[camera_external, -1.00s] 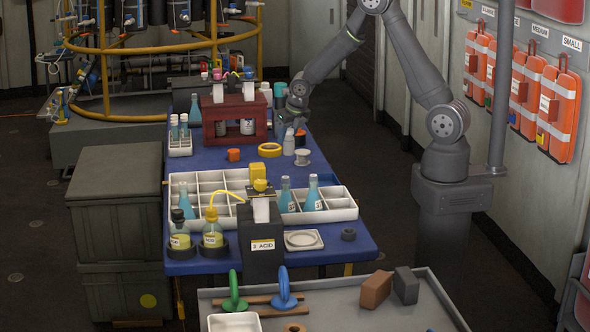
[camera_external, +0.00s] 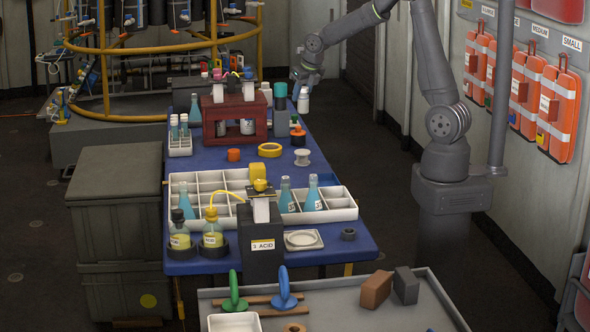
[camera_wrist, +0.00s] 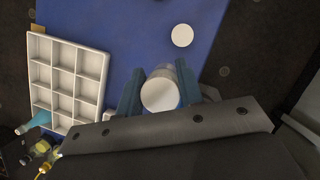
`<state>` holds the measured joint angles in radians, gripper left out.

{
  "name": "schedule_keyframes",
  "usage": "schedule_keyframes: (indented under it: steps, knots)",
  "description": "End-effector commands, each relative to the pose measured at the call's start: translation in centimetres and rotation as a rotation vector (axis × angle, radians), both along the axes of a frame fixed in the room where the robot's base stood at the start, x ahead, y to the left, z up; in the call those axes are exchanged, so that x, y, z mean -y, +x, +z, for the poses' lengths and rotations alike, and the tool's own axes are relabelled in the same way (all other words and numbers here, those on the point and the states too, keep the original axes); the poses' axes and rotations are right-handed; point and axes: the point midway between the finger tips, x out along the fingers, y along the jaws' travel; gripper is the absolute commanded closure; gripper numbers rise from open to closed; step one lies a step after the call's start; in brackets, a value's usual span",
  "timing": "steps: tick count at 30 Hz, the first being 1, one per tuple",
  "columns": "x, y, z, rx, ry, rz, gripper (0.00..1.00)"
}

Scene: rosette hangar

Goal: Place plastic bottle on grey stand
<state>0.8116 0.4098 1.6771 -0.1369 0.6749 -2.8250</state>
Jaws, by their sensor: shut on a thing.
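The white plastic bottle (camera_external: 303,103) hangs upright from my gripper (camera_external: 302,82) near the table's far right edge, apparently off the surface. In the wrist view my gripper (camera_wrist: 160,88) has a blue-grey finger on each side of the bottle, whose round white top (camera_wrist: 160,96) faces the camera. The small pale grey, spool-shaped stand (camera_external: 302,157) is on the blue table, nearer the external camera, with nothing on it. A pale disc (camera_wrist: 182,35) in the wrist view may be this stand; I cannot tell for sure.
An orange-and-black item (camera_external: 297,136) and a teal-topped container (camera_external: 280,103) stand close by the bottle. A yellow ring (camera_external: 270,149) and an orange piece (camera_external: 234,155) lie left of the stand. A red rack (camera_external: 236,120) and a white compartment tray (camera_external: 340,213) flank this area.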

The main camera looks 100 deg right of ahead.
Motion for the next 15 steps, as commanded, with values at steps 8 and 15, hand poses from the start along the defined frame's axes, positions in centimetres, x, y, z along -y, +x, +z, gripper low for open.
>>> schedule_keyframes:
  steps: [8,15]
  knots:
    - [-0.1,0.2,6.3,0.001,-0.002,0.004,0.87]
    - [-2.9,4.6,6.1,-0.002,0.000,0.089,0.87]
